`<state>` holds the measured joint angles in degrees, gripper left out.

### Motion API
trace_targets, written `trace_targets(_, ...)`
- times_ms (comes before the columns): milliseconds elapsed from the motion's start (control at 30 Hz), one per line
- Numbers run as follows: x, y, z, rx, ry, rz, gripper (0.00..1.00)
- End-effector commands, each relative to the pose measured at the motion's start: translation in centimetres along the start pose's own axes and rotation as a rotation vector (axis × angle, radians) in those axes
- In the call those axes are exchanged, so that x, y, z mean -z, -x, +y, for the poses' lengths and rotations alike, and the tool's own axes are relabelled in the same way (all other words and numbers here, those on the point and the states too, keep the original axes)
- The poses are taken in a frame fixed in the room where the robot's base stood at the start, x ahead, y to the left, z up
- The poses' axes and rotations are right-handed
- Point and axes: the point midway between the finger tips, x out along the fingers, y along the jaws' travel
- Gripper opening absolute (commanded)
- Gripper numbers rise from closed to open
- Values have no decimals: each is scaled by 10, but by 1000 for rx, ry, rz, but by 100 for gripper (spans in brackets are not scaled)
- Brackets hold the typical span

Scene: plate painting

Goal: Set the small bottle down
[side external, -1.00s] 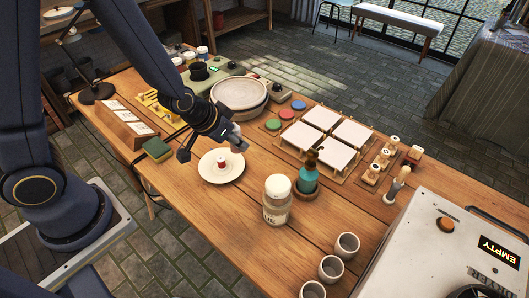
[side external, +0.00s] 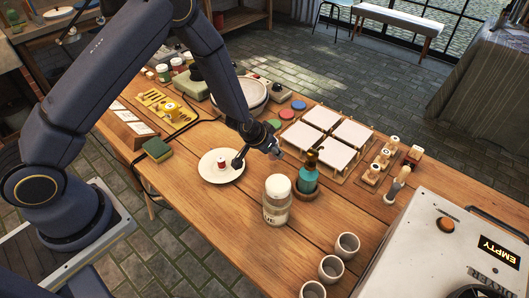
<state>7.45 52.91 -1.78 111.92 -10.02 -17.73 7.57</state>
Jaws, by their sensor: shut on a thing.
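My gripper (side external: 259,151) is over the middle of the table, between the white plate and the teal pump bottle. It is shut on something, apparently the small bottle. A pale grey piece (side external: 279,154) shows at its right end, but the dark gripper parts hide most of the hold, and I cannot make out the bottle's shape. The white round plate (side external: 210,175) lies to the left on the table, with a small red-and-white item (side external: 222,163) standing on it. A dark gripper part reaches over the plate's right edge; I cannot tell whether it touches.
The teal pump bottle (side external: 308,180) stands on a round brown base close to the right. White square tiles (side external: 321,117) and coloured discs (side external: 286,114) lie behind. Bare wood (side external: 205,212) is free at the front left.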

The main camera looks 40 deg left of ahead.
Motion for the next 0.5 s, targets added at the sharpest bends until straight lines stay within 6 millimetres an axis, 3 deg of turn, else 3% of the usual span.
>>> trace_targets(167,2,-17,0,0,1,0,0)
trace_targets(300,-12,-35,0,1,2,-3,0)
trace_targets(500,-14,-40,0,0,1,2,0)
